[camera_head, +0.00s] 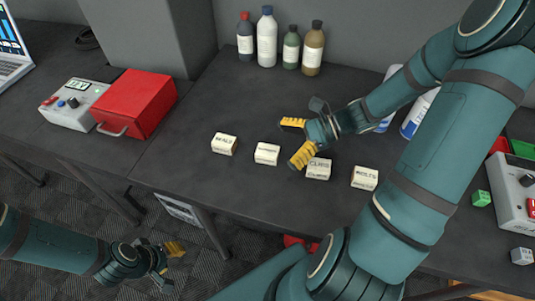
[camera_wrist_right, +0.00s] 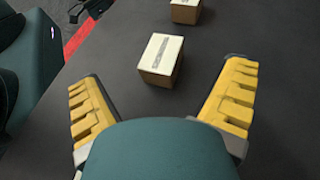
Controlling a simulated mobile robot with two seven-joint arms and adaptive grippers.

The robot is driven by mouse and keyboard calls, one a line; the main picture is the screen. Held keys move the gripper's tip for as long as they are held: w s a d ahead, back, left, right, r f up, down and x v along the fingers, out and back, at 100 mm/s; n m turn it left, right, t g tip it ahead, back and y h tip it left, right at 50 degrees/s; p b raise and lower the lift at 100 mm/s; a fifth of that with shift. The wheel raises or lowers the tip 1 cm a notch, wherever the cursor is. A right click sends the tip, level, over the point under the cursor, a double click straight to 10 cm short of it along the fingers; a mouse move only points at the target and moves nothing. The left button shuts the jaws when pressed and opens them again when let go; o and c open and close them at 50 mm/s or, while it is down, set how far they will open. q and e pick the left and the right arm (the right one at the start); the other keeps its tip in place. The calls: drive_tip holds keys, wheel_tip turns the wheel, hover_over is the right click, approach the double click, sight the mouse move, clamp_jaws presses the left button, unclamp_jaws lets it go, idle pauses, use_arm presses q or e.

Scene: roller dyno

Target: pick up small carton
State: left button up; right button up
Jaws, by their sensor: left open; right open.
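Several small white-topped cartons stand in a row on the dark bench: one that seems marked SEALS (camera_head: 224,144), one with an unreadable label (camera_head: 267,154), one marked CLIPS (camera_head: 318,170) and one marked BOLTS (camera_head: 364,178). My right gripper (camera_head: 297,139) is open and empty, above the bench by the CLIPS and unreadable-label cartons. In the right wrist view, a carton (camera_wrist_right: 161,61) lies ahead, between the lines of the spread yellow fingers, apart from them. A second carton (camera_wrist_right: 185,12) shows beyond it. My left gripper (camera_head: 172,265) is open and empty, low in front of the bench.
Several bottles (camera_head: 267,40) stand at the back wall. A red box (camera_head: 137,103) and a grey meter (camera_head: 74,104) are at left. A white-blue bottle (camera_head: 417,116) is partly behind my right arm. A green cube (camera_head: 481,198) and grey control box (camera_head: 515,195) are at right.

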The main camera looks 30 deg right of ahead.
sight(270, 150)
drive_tip(key=b+x, duration=0.1)
drive_tip(key=x, duration=0.4)
drive_tip(key=shift+w, duration=0.1)
drive_tip(key=c, duration=1.6)
